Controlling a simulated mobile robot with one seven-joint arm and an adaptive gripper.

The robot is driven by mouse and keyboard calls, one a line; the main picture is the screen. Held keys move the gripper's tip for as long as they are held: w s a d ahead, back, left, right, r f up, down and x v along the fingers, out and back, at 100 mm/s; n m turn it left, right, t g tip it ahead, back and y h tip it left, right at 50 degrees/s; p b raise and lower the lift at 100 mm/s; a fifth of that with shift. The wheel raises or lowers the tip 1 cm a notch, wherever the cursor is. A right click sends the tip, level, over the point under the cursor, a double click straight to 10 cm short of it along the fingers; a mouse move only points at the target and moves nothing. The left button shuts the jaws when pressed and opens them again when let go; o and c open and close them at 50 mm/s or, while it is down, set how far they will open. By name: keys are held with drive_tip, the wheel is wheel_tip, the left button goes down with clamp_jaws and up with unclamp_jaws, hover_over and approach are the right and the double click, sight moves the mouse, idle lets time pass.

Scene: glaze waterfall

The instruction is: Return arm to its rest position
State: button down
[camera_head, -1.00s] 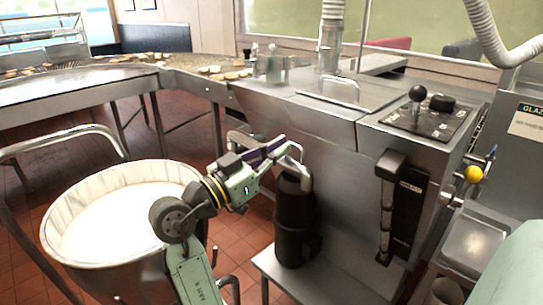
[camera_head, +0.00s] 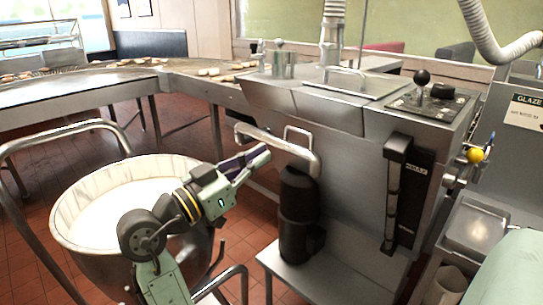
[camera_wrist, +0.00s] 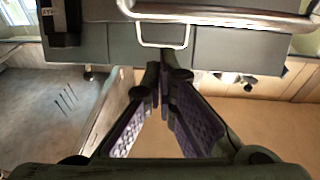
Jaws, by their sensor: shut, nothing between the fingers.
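My gripper (camera_head: 262,153) is shut and empty, in front of the left end of the glazing machine (camera_head: 340,150) in the head view. My green arm rises from the bottom, in front of the bowl's right side. In the wrist view my gripper (camera_wrist: 163,70) shows with its fingertips together and its purple pads angled apart toward the base. A metal handle (camera_wrist: 162,43) on a grey panel lies beyond the tips there. In the head view a bent metal bar (camera_head: 275,144) runs close by the fingertips; I cannot tell whether they touch.
A large lined bowl of white glaze (camera_head: 85,225) stands at the lower left, with a metal rail (camera_head: 60,135) behind it. A conveyor with doughnuts (camera_head: 120,78) runs along the back. A black cylinder (camera_head: 298,205) stands on the machine's low shelf. Red tiled floor is open between.

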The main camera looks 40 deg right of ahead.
drive_tip(key=a, duration=0.3)
drive_tip(key=a+f+b, duration=0.1)
drive_tip(key=a, duration=0.1)
drive_tip(key=shift+s+a, duration=0.1)
drive_tip(key=shift+s, duration=0.15)
